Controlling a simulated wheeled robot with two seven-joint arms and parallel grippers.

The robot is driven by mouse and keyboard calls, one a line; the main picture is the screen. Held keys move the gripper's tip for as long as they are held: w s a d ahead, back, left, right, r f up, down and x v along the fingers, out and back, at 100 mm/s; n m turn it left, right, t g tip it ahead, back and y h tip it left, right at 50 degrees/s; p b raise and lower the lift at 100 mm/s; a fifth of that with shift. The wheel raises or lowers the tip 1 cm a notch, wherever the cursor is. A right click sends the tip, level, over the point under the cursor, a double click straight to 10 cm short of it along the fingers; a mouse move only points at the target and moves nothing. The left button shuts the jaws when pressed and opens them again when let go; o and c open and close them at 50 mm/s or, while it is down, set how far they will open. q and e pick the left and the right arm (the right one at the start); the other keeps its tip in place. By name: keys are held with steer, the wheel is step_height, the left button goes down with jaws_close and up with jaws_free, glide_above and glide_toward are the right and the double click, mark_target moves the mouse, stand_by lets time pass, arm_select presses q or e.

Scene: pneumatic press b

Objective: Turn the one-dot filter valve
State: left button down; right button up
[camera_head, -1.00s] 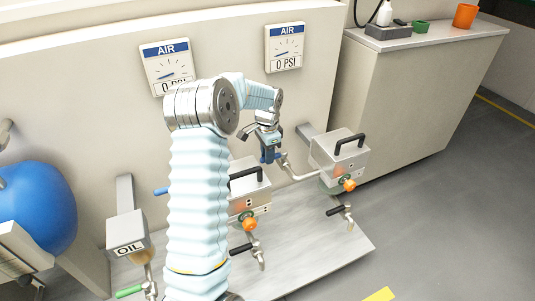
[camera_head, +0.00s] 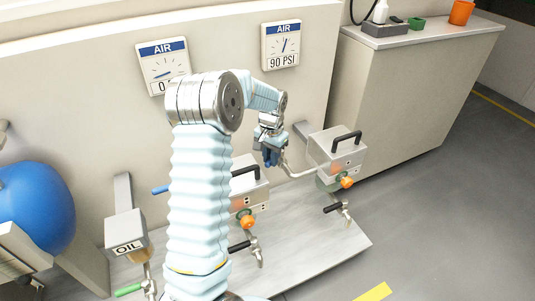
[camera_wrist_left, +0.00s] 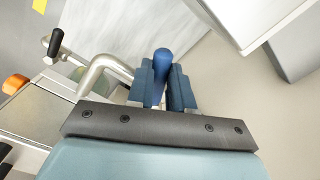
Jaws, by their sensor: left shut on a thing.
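My left gripper (camera_head: 271,156) is at the pipe on the left side of the right filter box (camera_head: 325,150). In the left wrist view, its two blue fingers (camera_wrist_left: 163,88) are closed around a blue valve handle (camera_wrist_left: 163,60), whose rounded end sticks out between them. A bent metal pipe (camera_wrist_left: 105,65) runs beside the fingers. In the head view the gripper mostly covers this handle. The middle filter box (camera_head: 250,186) is partly behind my arm, and another blue handle (camera_head: 160,190) shows left of it. The dots on the boxes are too small to count surely. My right gripper is not visible.
The right AIR gauge (camera_head: 281,46) reads 90 PSI; the left AIR gauge (camera_head: 163,62) is partly covered by my arm. Orange knobs (camera_head: 347,182) and black-handled taps (camera_head: 334,208) sit below the boxes. An OIL unit (camera_head: 126,232) and blue tank (camera_head: 32,208) stand left. Floor at right is clear.

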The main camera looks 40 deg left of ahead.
arm_select(q)
steer(key=shift+w+d+n+p, duration=0.55)
steer(key=shift+d+n, duration=0.25)
steer(key=shift+n, duration=1.2)
steer(key=shift+w+d+n+p, duration=0.55)
steer(key=shift+d+n, duration=0.3)
steer(key=shift+n, duration=1.15)
steer(key=shift+w+d+n+p, duration=0.55)
steer(key=shift+d+n, duration=0.25)
steer(key=shift+n, duration=1.2)
steer(key=c, duration=1)
jaws_free()
step_height(320, 180, up, 14)
steer(key=shift+p, duration=0.3)
steer(key=shift+f, duration=0.1)
